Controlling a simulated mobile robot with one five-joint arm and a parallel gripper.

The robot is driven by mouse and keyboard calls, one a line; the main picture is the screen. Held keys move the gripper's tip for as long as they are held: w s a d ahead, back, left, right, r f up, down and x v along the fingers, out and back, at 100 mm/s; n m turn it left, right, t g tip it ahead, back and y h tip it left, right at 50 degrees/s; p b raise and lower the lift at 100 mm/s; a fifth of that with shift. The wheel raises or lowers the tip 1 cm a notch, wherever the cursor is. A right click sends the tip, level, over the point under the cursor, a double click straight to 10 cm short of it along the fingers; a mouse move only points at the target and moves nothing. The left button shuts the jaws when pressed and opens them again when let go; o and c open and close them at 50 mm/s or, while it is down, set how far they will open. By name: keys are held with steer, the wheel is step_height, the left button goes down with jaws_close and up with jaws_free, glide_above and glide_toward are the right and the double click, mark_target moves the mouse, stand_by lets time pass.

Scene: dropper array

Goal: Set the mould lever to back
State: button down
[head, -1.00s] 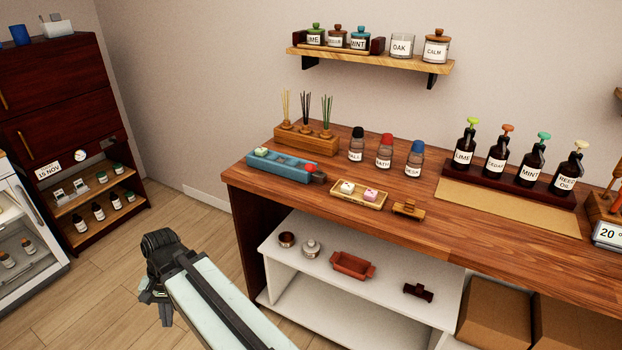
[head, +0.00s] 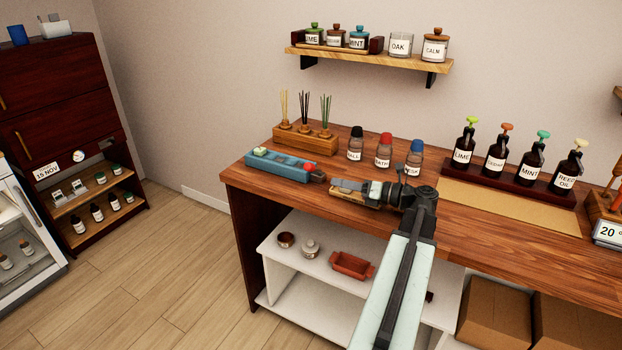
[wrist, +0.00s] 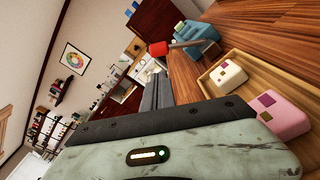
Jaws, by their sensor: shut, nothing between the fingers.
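The blue mould (head: 280,166) lies near the left end of the wooden counter. Its lever (head: 309,166) has a red knob and sits at the mould's right end. In the wrist view the mould (wrist: 197,38) is at the top, and the lever's red knob (wrist: 158,49) sticks out to its left on a short arm. My gripper (head: 336,184) is shut and empty, reaching from the right above the soap tray. Its tips point toward the lever and appear apart from it. In the wrist view the fingers (wrist: 155,92) point up toward the red knob.
The tray (wrist: 240,60) with a white soap (wrist: 228,76) and a pink soap (wrist: 283,116) is close beside my gripper. Three capped bottles (head: 384,150) stand behind it. A wooden reed-stick holder (head: 303,138) stands behind the mould.

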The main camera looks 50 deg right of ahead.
mark_target(314, 168)
steer(key=shift+s+d, duration=0.2)
steer(key=shift+s, duration=0.05)
steer(key=x, duration=1)
steer(key=shift+b, duration=0.3)
steer(key=shift+a, duration=0.1)
steer(key=shift+w+r, duration=0.1)
steer(key=shift+w, duration=0.05)
